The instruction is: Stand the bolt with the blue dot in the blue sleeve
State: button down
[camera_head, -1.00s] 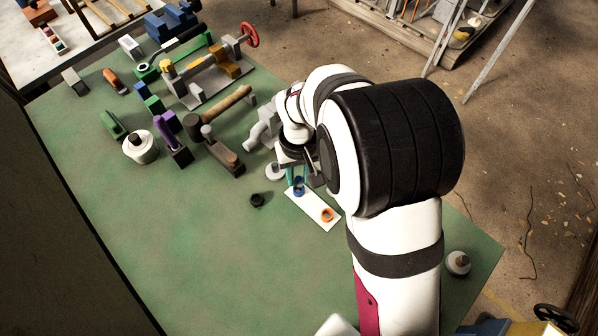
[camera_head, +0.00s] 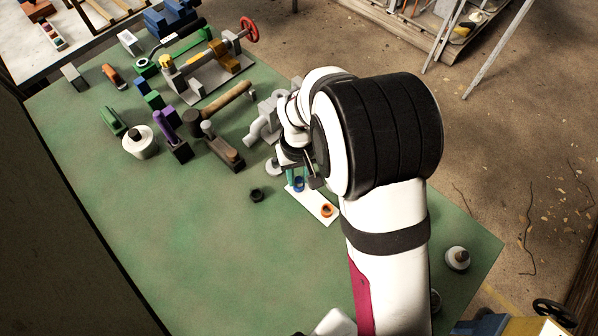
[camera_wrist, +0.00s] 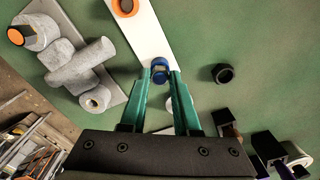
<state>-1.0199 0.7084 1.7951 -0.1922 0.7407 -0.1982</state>
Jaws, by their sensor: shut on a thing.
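The blue sleeve (camera_head: 298,184) stands on a white plate (camera_head: 311,202), beside an orange sleeve (camera_head: 327,210). In the wrist view, the blue sleeve (camera_wrist: 160,63) shows just beyond my fingertips. My gripper (camera_wrist: 160,76) has its teal fingers drawn together on a small dark-blue piece (camera_wrist: 160,77), which I take for the bolt with the blue dot. Most of it is hidden by the fingers. In the head view, my gripper (camera_head: 297,178) is right at the blue sleeve. I cannot tell whether the bolt is inside the sleeve or above it.
A black ring (camera_head: 257,195) lies left of the plate. Grey pipe-like parts (camera_wrist: 80,65) stand close beside the plate. A hammer (camera_head: 222,103), a clamp with a red wheel (camera_head: 249,31) and several blocks crowd the back. The green table's front left is clear.

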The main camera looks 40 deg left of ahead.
aim_at(299, 181)
jog(key=shift+f, duration=0.1)
jog(key=c, duration=0.6)
grip_release()
jog(key=shift+o, duration=0.2)
notch_tip(299, 181, up, 16)
jog(key=shift+f, duration=0.15)
